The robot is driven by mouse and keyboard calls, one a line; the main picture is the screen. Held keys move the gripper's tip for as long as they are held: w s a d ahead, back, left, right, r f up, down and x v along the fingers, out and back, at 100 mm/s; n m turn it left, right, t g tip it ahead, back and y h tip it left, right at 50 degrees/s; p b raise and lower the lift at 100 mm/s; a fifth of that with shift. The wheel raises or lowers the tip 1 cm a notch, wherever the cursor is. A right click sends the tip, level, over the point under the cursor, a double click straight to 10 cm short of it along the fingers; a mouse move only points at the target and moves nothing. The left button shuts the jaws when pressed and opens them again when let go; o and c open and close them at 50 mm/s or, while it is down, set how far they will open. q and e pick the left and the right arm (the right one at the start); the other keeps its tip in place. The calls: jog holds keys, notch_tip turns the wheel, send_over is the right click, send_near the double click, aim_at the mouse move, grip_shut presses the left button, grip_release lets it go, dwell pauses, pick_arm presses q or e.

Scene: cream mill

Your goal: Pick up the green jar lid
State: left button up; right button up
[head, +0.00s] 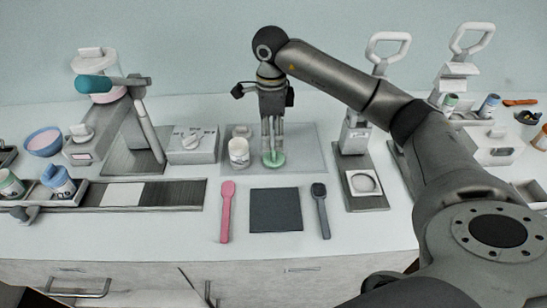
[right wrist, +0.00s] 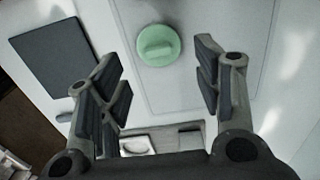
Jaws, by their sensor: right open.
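The green jar lid (head: 274,158) is round with a raised grip bar and lies on a pale mat (head: 305,160) on the counter. In the right wrist view the lid (right wrist: 158,45) shows from above, ahead of the fingers and between their lines. My right gripper (head: 272,150) points down over the lid in the head view. In the right wrist view my right gripper (right wrist: 160,75) is open and empty, with a finger on each side. I cannot tell how high the fingertips are above the lid. My left gripper is not in view.
A white jar (head: 239,152) stands on the mat just left of the lid. A pink spatula (head: 227,210), a dark square pad (head: 276,210) and a dark-headed utensil (head: 321,208) lie in front. A press-like stand (head: 362,180) stands to the right.

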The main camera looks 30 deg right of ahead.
aim_at(274, 152)
notch_tip(274, 152, down, 2)
jog(key=shift+f, duration=0.2)
jog(key=f, duration=0.1)
jog(key=f+p, duration=0.2)
jog(key=f, duration=0.1)
jog(key=shift+s+d, duration=0.15)
jog(key=shift+s, duration=0.15)
jog(key=shift+f, duration=0.55)
jog(key=c, duration=0.4)
